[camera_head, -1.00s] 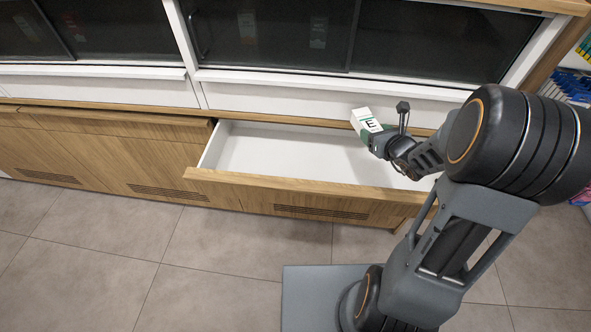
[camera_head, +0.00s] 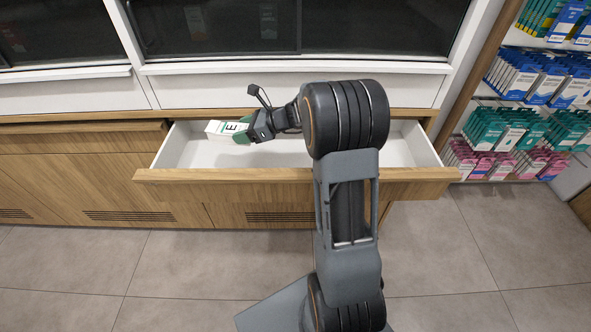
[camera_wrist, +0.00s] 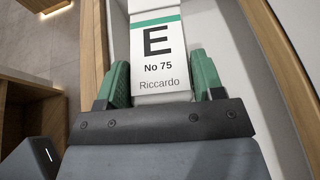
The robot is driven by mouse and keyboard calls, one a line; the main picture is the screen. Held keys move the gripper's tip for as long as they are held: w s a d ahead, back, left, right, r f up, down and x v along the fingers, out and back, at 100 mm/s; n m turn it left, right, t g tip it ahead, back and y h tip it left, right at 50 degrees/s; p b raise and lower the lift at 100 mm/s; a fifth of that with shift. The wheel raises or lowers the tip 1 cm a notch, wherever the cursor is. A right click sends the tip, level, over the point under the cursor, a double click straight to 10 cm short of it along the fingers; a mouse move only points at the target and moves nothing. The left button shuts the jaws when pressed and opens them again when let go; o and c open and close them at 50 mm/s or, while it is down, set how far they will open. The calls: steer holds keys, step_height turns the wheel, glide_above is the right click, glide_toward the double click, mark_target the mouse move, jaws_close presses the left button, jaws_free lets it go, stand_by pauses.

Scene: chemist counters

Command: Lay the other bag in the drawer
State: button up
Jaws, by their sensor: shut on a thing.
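A white bag (camera_head: 217,128) with a green band, a large black E and the words "No 75 Riccardo" is at the left part of the open drawer (camera_head: 292,174). My gripper (camera_head: 242,132) is shut on the near end of this bag. In the wrist view the bag (camera_wrist: 158,60) sits between the green fingers of my gripper (camera_wrist: 160,85), label facing the camera. The drawer's wooden rim (camera_wrist: 95,50) runs along it on the left. The bag is over or inside the drawer; I cannot tell if it touches the floor. No second bag shows; my arm hides part of the drawer.
Dark glass sliding panels (camera_head: 215,25) stand behind the drawer above a white ledge. Shelves with several blue, green and pink packs (camera_head: 530,80) are at the right. The visible drawer floor (camera_head: 285,155) is bare. The tiled floor (camera_head: 440,240) in front is clear.

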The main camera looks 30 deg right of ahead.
mark_target(291, 164)
steer(key=shift+w+a+f+n+g+b, duration=0.15)
steer(key=shift+f+n+g+b, duration=0.25)
steer(key=shift+f, duration=0.45)
steer(key=shift+f+y, duration=0.25)
steer(key=shift+y, duration=0.05)
steer(key=shift+n, duration=0.3)
steer(key=s+d+f, duration=0.2)
steer(key=d, duration=0.1)
steer(key=s+d+f+b, duration=0.1)
steer(key=d+f, duration=0.2)
steer(key=d, duration=0.1)
steer(key=s+d+f+b, duration=0.1)
steer(key=s+d+f, duration=0.1)
steer(key=d+f, duration=0.1)
steer(key=shift+s+d+f, duration=0.2)
steer(key=shift+s+d, duration=0.15)
steer(key=shift+d, duration=0.3)
steer(key=shift+s+d+f+b, duration=0.1)
steer(key=shift+d+f+b, duration=0.2)
steer(key=shift+f+b, duration=0.1)
steer(key=shift+s+d+f+b, duration=0.1)
steer(key=shift+d+f+b, duration=0.1)
steer(key=shift+f, duration=0.7)
steer(key=shift+s+d+f+b, duration=0.1)
steer(key=shift+f+b, duration=0.1)
steer(key=shift+f, duration=0.7)
steer(key=shift+f, duration=0.1)
